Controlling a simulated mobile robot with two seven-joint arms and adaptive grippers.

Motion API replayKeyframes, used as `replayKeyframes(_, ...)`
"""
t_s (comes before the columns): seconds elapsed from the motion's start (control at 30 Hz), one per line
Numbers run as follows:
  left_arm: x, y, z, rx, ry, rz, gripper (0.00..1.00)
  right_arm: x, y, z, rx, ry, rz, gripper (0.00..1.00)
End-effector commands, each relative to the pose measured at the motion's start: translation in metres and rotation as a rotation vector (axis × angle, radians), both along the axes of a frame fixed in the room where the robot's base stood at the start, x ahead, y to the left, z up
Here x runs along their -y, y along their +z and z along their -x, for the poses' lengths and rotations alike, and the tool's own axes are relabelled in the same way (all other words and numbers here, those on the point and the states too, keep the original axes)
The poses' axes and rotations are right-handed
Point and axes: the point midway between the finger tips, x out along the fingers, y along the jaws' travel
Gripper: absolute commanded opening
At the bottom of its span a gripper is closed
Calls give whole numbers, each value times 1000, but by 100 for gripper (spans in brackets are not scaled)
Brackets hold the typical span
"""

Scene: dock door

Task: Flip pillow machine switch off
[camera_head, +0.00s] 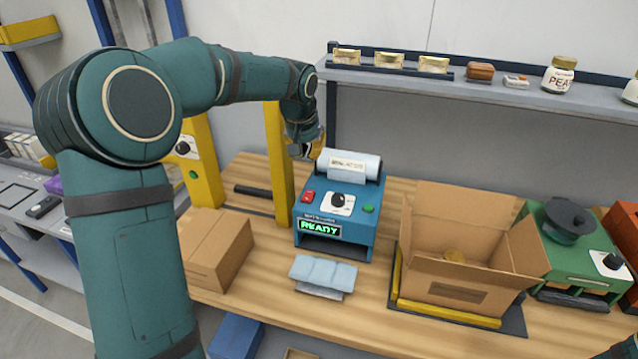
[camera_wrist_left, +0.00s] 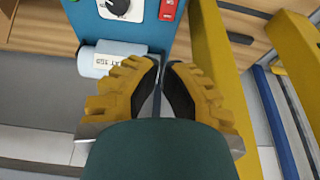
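The pillow machine (camera_head: 345,232) is a blue box on the wooden bench, with a lit green READY display (camera_head: 319,229). Its top panel holds a red switch (camera_head: 308,196), a black dial (camera_head: 338,201) on a white plate and a green button (camera_head: 368,208). The red switch also shows at the top of the left wrist view (camera_wrist_left: 167,9). My left gripper (camera_head: 310,150) is above and behind the machine's back left, apart from the switch. In the left wrist view its yellow fingers (camera_wrist_left: 161,66) are brought together with nothing visible held. My right gripper is out of view.
A white film roll (camera_head: 348,164) lies across the machine's back. A yellow post (camera_head: 278,165) stands close on its left. A closed carton (camera_head: 215,248), pale pillows (camera_head: 323,272) and an open carton (camera_head: 470,240) surround it. A shelf (camera_head: 470,88) runs behind.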

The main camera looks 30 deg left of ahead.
Motion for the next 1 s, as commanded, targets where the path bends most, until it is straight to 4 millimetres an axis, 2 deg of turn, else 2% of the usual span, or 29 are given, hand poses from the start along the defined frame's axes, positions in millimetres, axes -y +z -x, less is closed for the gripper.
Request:
replayKeyframes(0.23, 0, -1, 0, 0, -1, 1, 0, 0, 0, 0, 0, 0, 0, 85)
replayKeyframes(0.37, 0, -9, -3, -3, -1, 0, 0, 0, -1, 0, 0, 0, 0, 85)
replayKeyframes(1.0, -8, -116, -35, -3, -2, 1, 0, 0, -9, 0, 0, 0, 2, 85)
